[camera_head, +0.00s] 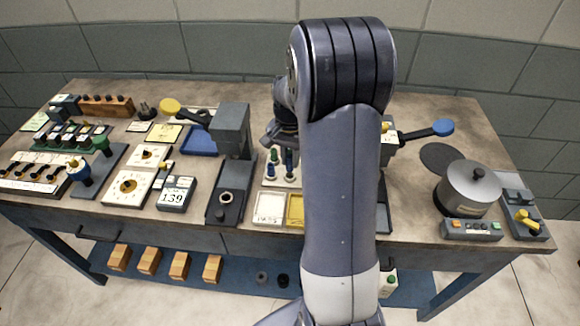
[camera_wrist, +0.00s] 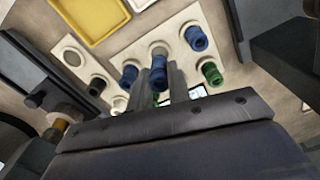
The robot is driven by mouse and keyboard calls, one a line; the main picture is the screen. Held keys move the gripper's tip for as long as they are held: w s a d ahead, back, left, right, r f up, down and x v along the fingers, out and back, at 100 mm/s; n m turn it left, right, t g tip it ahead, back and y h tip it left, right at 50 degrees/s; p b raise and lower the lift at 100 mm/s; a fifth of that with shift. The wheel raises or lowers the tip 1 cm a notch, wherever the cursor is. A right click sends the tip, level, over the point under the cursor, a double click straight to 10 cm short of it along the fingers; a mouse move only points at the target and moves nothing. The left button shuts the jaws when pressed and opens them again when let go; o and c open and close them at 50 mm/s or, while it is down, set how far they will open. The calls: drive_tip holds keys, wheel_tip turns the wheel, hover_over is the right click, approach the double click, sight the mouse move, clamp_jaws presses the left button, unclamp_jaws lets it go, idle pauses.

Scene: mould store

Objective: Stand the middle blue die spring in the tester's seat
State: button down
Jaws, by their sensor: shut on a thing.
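My gripper (camera_wrist: 163,84) is shut on a blue die spring (camera_wrist: 158,70) in the wrist view. The held spring stands in front of a pale, bare-looking post on the cream spring rack (camera_wrist: 183,18); I cannot tell how far it is raised. Another blue spring (camera_wrist: 195,38) and a blue one (camera_wrist: 129,74) stand on either side. In the head view the rack (camera_head: 268,183) is partly covered by my arm. A dark press-like stand (camera_head: 232,128) with a yellow-ended lever has a round seat (camera_head: 226,198) on its base. A second, blue-ended lever (camera_head: 442,127) is at right, its stand mostly hidden.
A green spring (camera_wrist: 211,72) and dark pieces share the rack. White and yellow trays (camera_head: 269,207) lie at its front. A display box reading 139 (camera_head: 175,194) is left of the dark stand. A lidded pot (camera_head: 469,188) is at right. My arm hides the middle of the bench.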

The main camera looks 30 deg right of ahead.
sight(290, 156)
wheel_tip(290, 156, up, 6)
drive_tip(key=shift+f, duration=0.1)
drive_tip(key=shift+r+p, duration=1.25)
drive_tip(key=shift+r, duration=0.55)
drive_tip(key=shift+a+f, duration=0.1)
